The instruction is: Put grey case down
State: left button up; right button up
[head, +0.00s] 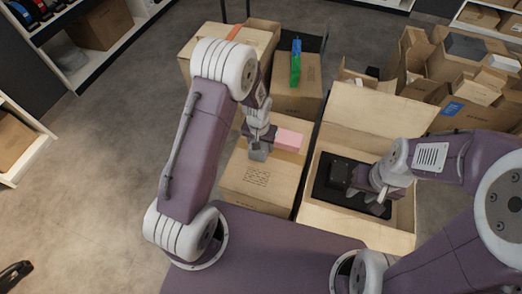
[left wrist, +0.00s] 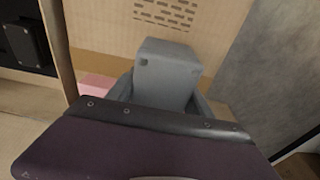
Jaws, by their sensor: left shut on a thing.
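The grey case (head: 258,154) is a small block held in my left gripper (head: 259,143), over the closed brown carton (head: 262,188) in the middle. In the left wrist view the grey case (left wrist: 167,72) sits between the two grey fingers (left wrist: 165,95), which are shut on it. The carton's printed top (left wrist: 105,38) lies behind it; I cannot tell whether the case touches it. My right gripper (head: 380,194) is low in the open carton at the right, beside a black object; its finger gap is unclear.
A pink block (head: 289,139) lies on the middle carton, close to the case. The open carton (head: 341,220) holds a black tray and a black device (head: 339,174). A green and blue item (head: 296,64) stands on a rear carton. More cartons crowd the back right; the left floor is clear.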

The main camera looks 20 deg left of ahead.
pick_arm(q)
notch_tip(320, 180, down, 4)
jog(key=shift+r+b, duration=0.25)
jog(key=shift+b, duration=0.4)
jog(key=shift+f, duration=0.15)
jog(key=o, duration=1.5)
